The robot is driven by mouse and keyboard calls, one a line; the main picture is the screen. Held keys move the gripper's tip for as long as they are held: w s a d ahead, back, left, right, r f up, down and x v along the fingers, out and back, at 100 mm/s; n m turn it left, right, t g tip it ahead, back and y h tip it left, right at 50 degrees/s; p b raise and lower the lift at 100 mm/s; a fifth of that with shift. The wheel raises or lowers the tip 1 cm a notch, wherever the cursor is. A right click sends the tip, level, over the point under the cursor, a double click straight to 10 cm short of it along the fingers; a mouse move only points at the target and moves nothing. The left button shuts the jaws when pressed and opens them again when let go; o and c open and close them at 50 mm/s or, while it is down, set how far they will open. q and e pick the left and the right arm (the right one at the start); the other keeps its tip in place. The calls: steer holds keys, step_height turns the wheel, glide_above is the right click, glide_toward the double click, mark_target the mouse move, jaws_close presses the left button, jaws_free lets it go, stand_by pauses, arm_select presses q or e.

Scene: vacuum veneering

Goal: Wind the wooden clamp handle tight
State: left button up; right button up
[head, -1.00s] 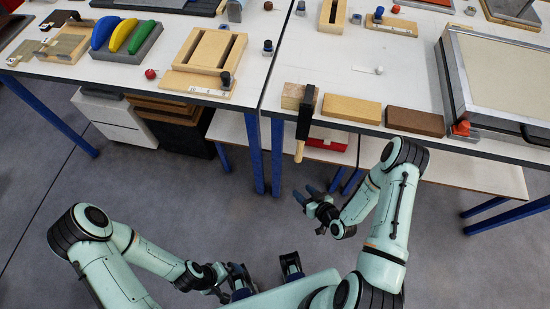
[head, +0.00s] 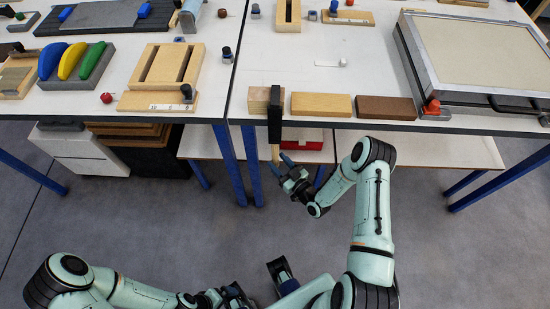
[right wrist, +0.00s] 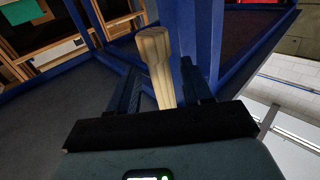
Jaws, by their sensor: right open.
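The wooden clamp handle (head: 275,152) hangs below the front table edge, under the black clamp (head: 275,120). The clamp sits at the edge beside a light wooden block (head: 259,97). My right gripper (head: 284,166) is open at the handle's lower end. In the right wrist view the pale handle (right wrist: 156,62) stands between the two open fingers (right wrist: 163,88), slightly tilted. I cannot tell whether either finger touches it. My left gripper (head: 228,294) is low in the head view, away from the clamp, and its jaws are not clear.
A light wood bar (head: 321,104) and a brown bar (head: 386,108) lie right of the clamp. A framed press (head: 478,112) stands at the far right. Blue table legs (head: 229,165) and a lower shelf (head: 440,151) are near my right arm.

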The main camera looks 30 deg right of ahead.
steer(key=shift+w+a, duration=0.25)
steer(key=shift+w, duration=0.95)
